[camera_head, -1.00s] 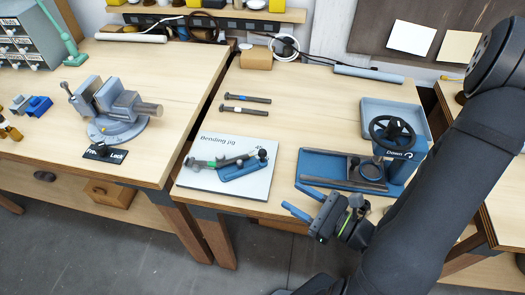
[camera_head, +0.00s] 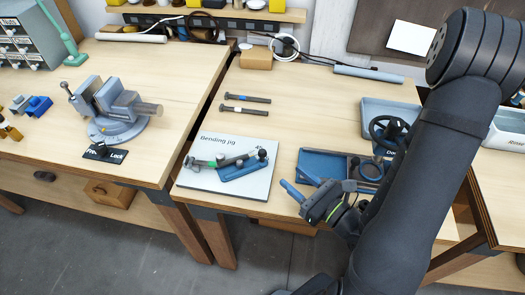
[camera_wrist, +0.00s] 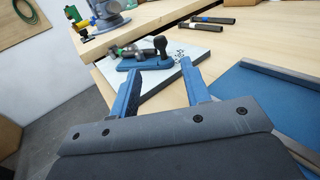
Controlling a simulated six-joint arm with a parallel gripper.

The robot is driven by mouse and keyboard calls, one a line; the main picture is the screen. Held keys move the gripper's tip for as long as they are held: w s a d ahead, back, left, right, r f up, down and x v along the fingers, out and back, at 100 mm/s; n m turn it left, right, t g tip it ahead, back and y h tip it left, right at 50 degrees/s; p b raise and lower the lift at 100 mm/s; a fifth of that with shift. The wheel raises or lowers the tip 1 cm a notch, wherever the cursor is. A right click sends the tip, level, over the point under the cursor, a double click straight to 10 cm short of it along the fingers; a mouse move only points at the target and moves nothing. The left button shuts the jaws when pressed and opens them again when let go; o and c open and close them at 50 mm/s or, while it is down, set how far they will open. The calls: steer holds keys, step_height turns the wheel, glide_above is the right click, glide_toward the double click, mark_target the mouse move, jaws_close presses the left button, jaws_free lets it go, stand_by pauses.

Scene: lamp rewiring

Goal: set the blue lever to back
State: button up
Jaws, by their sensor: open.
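The bending jig is a pale board (camera_head: 195,178) near the front edge of the middle bench. On it are a blue lever-like bar (camera_head: 243,168) with a black knob (camera_head: 262,154) at its right end and a grey arm with a green part (camera_head: 219,160). The blue bar (camera_wrist: 150,63) and its upright black knob (camera_wrist: 160,45) also show in the wrist view, beyond my fingers. My gripper (camera_head: 296,179) is open and empty, to the right of the board and apart from it. Its two blue fingers (camera_wrist: 160,67) point toward the jig.
A blue tray (camera_head: 318,162) and a black handwheel (camera_head: 388,131) stand to the right, partly behind my arm. Two dark bolts (camera_head: 246,104) lie behind the jig. A grey vise (camera_head: 115,103) stands on the left bench. A gap separates the benches.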

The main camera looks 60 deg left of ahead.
mark_target(266, 155)
steer(key=shift+s+a, duration=0.35)
steer(key=shift+a, duration=1.75)
steer(key=shift+s+a, duration=0.3)
steer(key=shift+a, duration=1.75)
steer(key=shift+s+a, duration=0.35)
steer(key=shift+a, duration=1.75)
jaws_close()
